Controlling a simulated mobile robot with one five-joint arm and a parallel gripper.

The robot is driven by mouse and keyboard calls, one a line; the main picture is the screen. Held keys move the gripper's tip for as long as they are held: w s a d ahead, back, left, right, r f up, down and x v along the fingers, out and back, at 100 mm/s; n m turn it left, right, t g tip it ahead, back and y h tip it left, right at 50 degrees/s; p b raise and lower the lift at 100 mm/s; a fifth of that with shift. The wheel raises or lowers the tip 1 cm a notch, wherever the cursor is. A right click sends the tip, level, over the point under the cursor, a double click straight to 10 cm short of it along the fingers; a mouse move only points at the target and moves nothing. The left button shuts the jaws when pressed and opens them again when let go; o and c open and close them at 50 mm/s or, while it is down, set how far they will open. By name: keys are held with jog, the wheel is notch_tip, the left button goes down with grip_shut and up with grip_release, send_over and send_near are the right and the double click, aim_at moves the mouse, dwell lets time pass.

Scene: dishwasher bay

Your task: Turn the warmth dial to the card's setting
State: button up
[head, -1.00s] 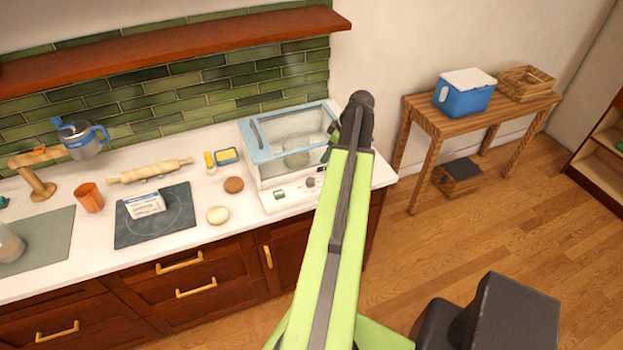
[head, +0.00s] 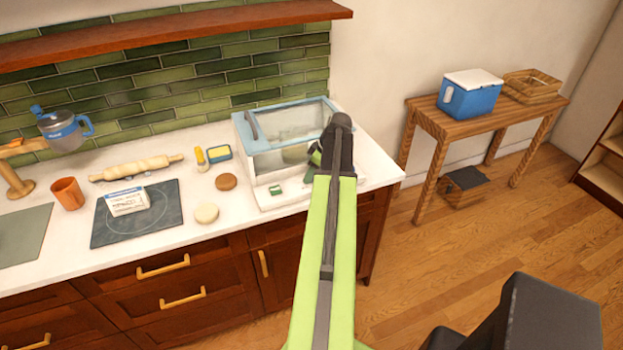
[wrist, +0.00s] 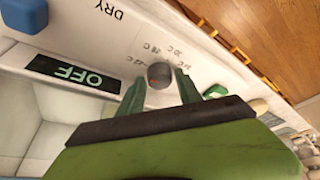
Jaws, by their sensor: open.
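The warmth dial (wrist: 160,75) is a small dark grey knob on the white front panel of the glass-topped appliance (head: 258,160). Small temperature marks are printed around it in the wrist view, too blurred to read surely. My gripper (wrist: 160,88) is open, with its two green fingertips on either side of the dial; I cannot tell whether they touch it. In the head view my arm hides the dial. A white card (head: 125,201) with a blue heading is on the dark square plate (head: 160,215); its text is too small to read.
On the panel are an upside-down OFF plate (wrist: 75,74), a green button (wrist: 215,91) and a blue part (wrist: 25,14) near the word DRY. A pale round (head: 206,213), a brown round (head: 226,182) and a sponge (head: 219,152) lie left of the appliance.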

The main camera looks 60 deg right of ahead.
jog(key=shift+r, duration=0.1)
grip_shut()
jog(key=shift+m, duration=0.4)
jog(key=m, duration=0.1)
jog(key=m+h, duration=0.1)
jog(key=m, duration=0.1)
jog(key=shift+a+m+h, duration=0.25)
jog(key=shift+m+h, duration=0.15)
jog(key=m+h, duration=0.1)
jog(key=m, duration=0.1)
jog(key=m+g, duration=0.1)
jog(key=m, duration=0.2)
jog(key=shift+w+h, duration=0.1)
jog(key=shift+h, duration=0.3)
jog(key=m+g, duration=0.1)
jog(key=m, duration=0.2)
jog(key=m+h, duration=0.1)
jog(key=m, duration=0.1)
jog(key=shift+w+a+m+g, duration=0.1)
jog(key=shift+w+m+g, duration=0.05)
jog(key=shift+m+g, duration=0.25)
jog(key=m+g, duration=0.1)
jog(key=m, duration=0.3)
jog(key=shift+m+g+h, duration=0.3)
jog(key=shift+m+g, duration=0.1)
jog(key=shift+m, duration=0.3)
